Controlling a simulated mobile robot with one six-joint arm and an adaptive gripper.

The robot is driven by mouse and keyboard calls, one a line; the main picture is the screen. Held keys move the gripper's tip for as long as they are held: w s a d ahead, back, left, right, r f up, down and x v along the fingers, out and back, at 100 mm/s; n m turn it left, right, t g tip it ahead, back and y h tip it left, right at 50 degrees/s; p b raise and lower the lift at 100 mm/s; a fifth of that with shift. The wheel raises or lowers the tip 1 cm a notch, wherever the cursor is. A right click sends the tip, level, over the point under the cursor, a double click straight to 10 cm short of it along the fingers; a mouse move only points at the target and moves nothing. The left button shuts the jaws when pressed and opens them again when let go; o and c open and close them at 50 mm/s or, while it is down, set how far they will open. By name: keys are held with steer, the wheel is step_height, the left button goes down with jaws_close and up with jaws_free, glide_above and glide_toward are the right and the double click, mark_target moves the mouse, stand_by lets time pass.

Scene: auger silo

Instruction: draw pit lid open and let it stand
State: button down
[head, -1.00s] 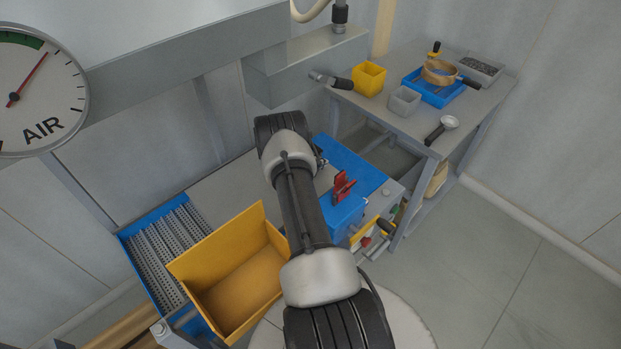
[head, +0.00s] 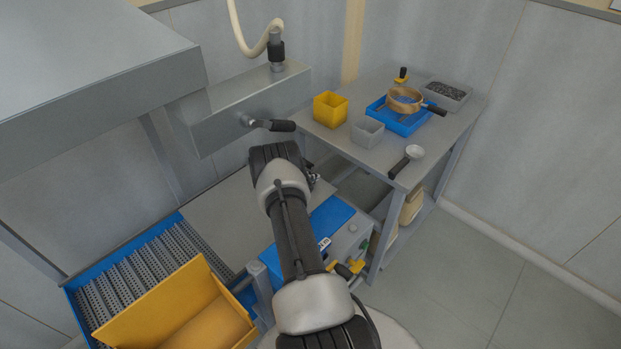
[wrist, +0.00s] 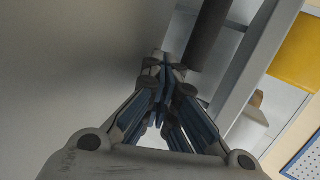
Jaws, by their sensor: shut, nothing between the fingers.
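I cannot tell for sure which piece is the pit lid. A flat grey plate (head: 215,212) lies between the perforated blue-framed grate (head: 150,270) and the blue-topped machine (head: 332,215). A yellow open box (head: 185,310) with a raised, slanted panel stands in front of the grate. My gripper (wrist: 165,62) is shut and empty in the wrist view, with a plain grey surface on its left and a dark cylindrical bar just beyond its tips. In the head view my own wrist mostly hides the gripper (head: 314,177), near the plate's right end.
A grey housing with a black-gripped lever (head: 272,125) hangs above my arm. The floor at right is clear.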

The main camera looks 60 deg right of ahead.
steer(key=shift+r, duration=0.1)
steer(key=v, duration=0.7)
steer(key=shift+w, duration=0.1)
steer(key=shift+a, duration=0.2)
